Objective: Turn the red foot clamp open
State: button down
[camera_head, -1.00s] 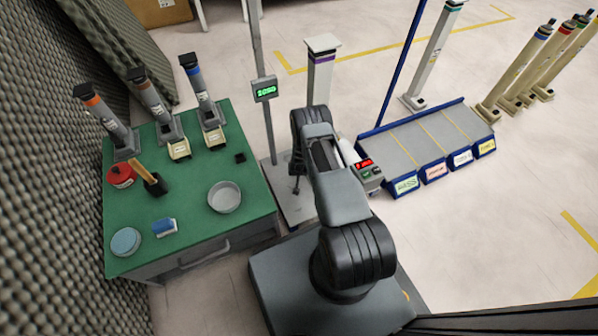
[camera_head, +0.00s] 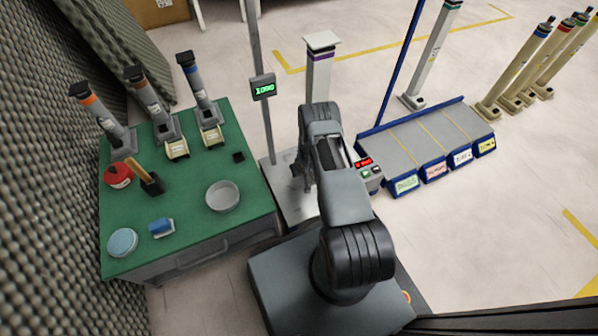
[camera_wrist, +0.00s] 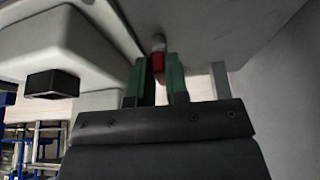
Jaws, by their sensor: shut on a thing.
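The red foot clamp (camera_wrist: 158,61) shows in the wrist view as a small red piece with a pale metal end, just under a grey-white plate. My gripper (camera_wrist: 160,78) has its two green fingertips on either side of the red piece and is shut on it. In the head view my gripper (camera_head: 301,178) is a dark shape low over the light base plate (camera_head: 290,206), beside the white column (camera_head: 319,75) with the purple band. The clamp itself is hidden by my arm in the head view.
A thin post with a green-lit display (camera_head: 263,87) stands just left of my gripper. A red-lit button box (camera_head: 367,168) is close on the right. A green table (camera_head: 190,205) with tools and dishes is at left, and a blue-edged sloped rack (camera_head: 425,140) at right.

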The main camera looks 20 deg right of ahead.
jog(key=shift+w+n, duration=0.1)
jog(key=shift+n, duration=0.2)
jog(key=c, duration=1.1)
grip_release()
jog(key=p+v, duration=0.6)
jog(key=v, duration=0.8)
jog(key=shift+d+f, duration=0.1)
jog(key=shift+d, duration=0.05)
jog(key=a+r+h+p, duration=0.15)
jog(key=r+p, duration=0.75)
jog(key=r, duration=1.4)
jog(key=a+r+p, duration=0.2)
jog(key=r+p, duration=0.7)
jog(key=r, duration=1.3)
jog(key=shift+g+y, duration=0.4)
jog(key=shift+y, duration=0.55)
jog(key=s+a+r+p, duration=0.2)
jog(key=s+r+p, duration=0.3)
jog(key=r, duration=0.5)
jog(key=s+a+r+p, duration=0.3)
jog(key=s+r+p, duration=0.2)
jog(key=r, duration=0.6)
jog(key=s+a+r+p, duration=0.3)
jog(key=s+r+p, duration=0.2)
jog(key=s+r, duration=0.3)
notch_tip(320, 180, up, 3)
jog(key=shift+s+a+f, duration=0.1)
jog(key=shift+s+a, duration=0.05)
jog(key=shift+a, duration=0.05)
